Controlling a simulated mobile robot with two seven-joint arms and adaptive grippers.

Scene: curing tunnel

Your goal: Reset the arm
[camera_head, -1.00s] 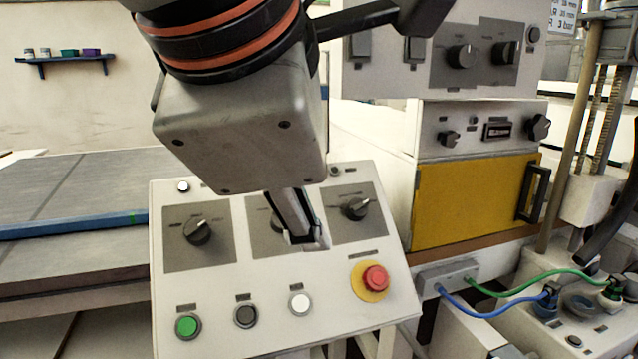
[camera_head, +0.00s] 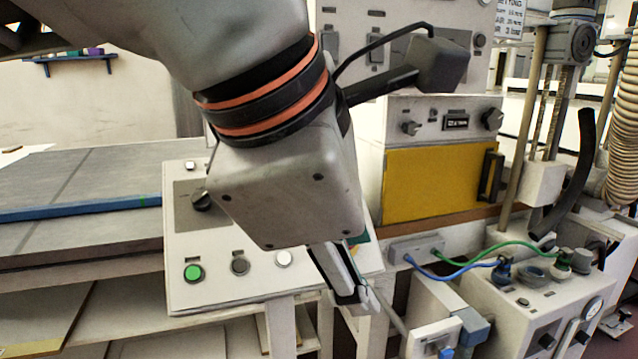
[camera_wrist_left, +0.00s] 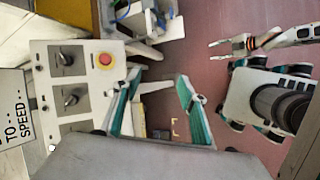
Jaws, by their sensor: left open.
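My left gripper (camera_head: 362,298) hangs at the end of my left arm, in front of the right edge of the sloping control panel (camera_head: 215,243). In the left wrist view my left gripper (camera_wrist_left: 158,112) is open, with nothing between its green-lined fingers. They are over the floor beside the panel. My right gripper (camera_wrist_left: 218,50) shows at the upper right of the wrist view, its fingers apart and empty. It is not in the head view.
The panel carries a green button (camera_head: 194,273), knobs and a red stop button (camera_wrist_left: 105,60), which my arm hides in the head view. A yellow-fronted cabinet (camera_head: 430,182) stands behind. Blue and green cables (camera_head: 455,274) run to a machine at right. Red floor (camera_wrist_left: 225,20) is clear.

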